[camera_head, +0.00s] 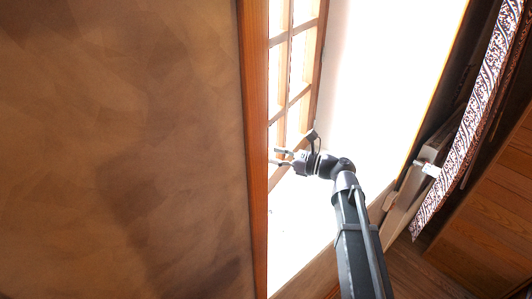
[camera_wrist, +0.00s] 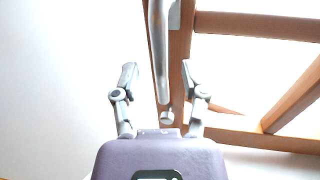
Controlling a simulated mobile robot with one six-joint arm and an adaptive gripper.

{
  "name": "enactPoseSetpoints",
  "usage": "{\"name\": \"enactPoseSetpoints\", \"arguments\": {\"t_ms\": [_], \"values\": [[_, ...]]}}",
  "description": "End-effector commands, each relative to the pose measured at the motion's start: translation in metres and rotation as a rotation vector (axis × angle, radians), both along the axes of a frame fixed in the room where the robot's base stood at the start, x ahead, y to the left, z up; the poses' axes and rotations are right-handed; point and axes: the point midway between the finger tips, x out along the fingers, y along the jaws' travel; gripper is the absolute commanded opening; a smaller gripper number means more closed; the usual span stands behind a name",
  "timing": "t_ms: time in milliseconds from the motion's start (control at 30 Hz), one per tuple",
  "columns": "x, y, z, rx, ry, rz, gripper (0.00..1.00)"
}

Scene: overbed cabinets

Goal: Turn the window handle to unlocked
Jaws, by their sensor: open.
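The window handle (camera_wrist: 158,50) is a grey metal bar in the wrist view. It runs from the top edge down between my two fingers, with a pale mounting plate beside its upper part. My gripper (camera_wrist: 158,68) is open, one finger on each side of the bar, with gaps visible on both sides. I cannot tell how deep the bar sits between the fingers. In the head view my gripper (camera_head: 274,156) reaches left to the wooden window (camera_head: 284,66); the handle cannot be made out there.
A brown wall panel with a wooden edge post (camera_head: 255,130) stands close left of my gripper in the head view. A bright white wall (camera_head: 375,80) lies behind the arm. A patterned fabric strip (camera_head: 480,100) and wooden boards are at the right.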

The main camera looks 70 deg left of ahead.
Motion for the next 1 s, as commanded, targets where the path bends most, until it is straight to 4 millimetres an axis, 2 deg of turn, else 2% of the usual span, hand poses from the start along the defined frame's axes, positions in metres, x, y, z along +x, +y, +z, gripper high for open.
{"name": "enactPoseSetpoints", "arguments": {"t_ms": [267, 700, 900, 1000], "values": [[-0.021, 0.020, 0.000, 0.000, 0.000, 0.001, 0.57], [-0.025, 0.023, 0.000, 0.000, 0.000, -0.001, 0.57], [-0.025, 0.023, 0.000, 0.000, 0.000, -0.001, 0.00], [-0.025, 0.023, 0.000, 0.000, 0.000, -0.001, 0.00]]}}
